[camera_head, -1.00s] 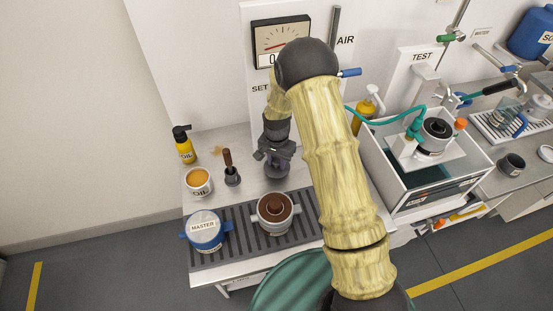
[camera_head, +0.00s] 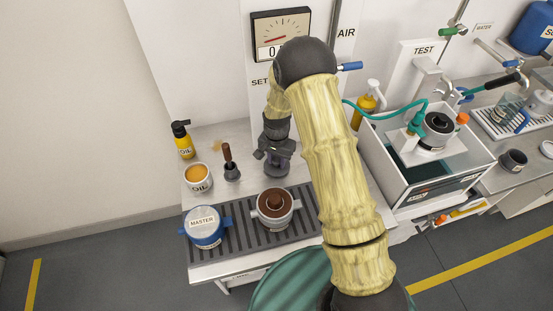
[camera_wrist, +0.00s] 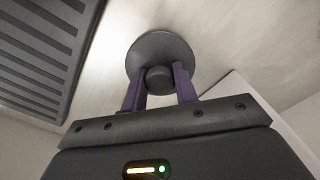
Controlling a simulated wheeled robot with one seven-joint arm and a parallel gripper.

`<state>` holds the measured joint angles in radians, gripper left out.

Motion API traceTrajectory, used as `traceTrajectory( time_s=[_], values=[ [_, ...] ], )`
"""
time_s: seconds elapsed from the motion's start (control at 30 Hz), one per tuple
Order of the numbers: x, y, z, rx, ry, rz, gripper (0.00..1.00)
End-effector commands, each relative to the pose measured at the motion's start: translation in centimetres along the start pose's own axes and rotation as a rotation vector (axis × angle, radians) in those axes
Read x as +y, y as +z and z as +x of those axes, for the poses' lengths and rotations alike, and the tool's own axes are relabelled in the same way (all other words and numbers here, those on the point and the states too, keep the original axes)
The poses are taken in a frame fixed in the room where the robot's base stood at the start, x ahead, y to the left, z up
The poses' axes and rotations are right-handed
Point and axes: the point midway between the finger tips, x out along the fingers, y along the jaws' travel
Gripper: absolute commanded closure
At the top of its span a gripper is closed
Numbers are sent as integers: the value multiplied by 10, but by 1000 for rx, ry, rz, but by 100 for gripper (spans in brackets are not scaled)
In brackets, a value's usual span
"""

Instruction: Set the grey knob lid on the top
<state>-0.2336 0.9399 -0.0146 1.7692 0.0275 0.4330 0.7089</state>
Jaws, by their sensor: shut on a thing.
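The grey knob lid (camera_wrist: 160,50) is a dark grey disc with a short round knob. My gripper (camera_wrist: 160,85) is shut on the knob, with its purple fingers on either side. In the head view my gripper (camera_head: 275,150) is above the back of the bench, and the lid (camera_head: 277,168) shows just below it. A grey two-handled pot (camera_head: 275,222) with a brown, raised centre stands on the ribbed mat, in front of my gripper and apart from the lid. I cannot tell whether the lid touches the bench.
A blue-handled MASTER pot (camera_head: 205,238) stands left of the grey pot on the ribbed mat (camera_head: 240,235). An OIL cup (camera_head: 197,180), a yellow OIL bottle (camera_head: 183,142) and a brush in a holder (camera_head: 231,172) are behind. A white TEST tank (camera_head: 425,185) stands to the right.

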Motion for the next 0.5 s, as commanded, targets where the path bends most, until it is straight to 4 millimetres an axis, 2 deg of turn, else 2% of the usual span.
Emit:
traceTrajectory(
  time_s=[0.17,0.2,0.3,0.5],
  values=[
    [0,0,4,0,0,0,94],
    [0,0,3,0,0,0,67],
    [0,0,3,0,0,0,48],
    [0,0,3,0,0,0,46]
  ],
)
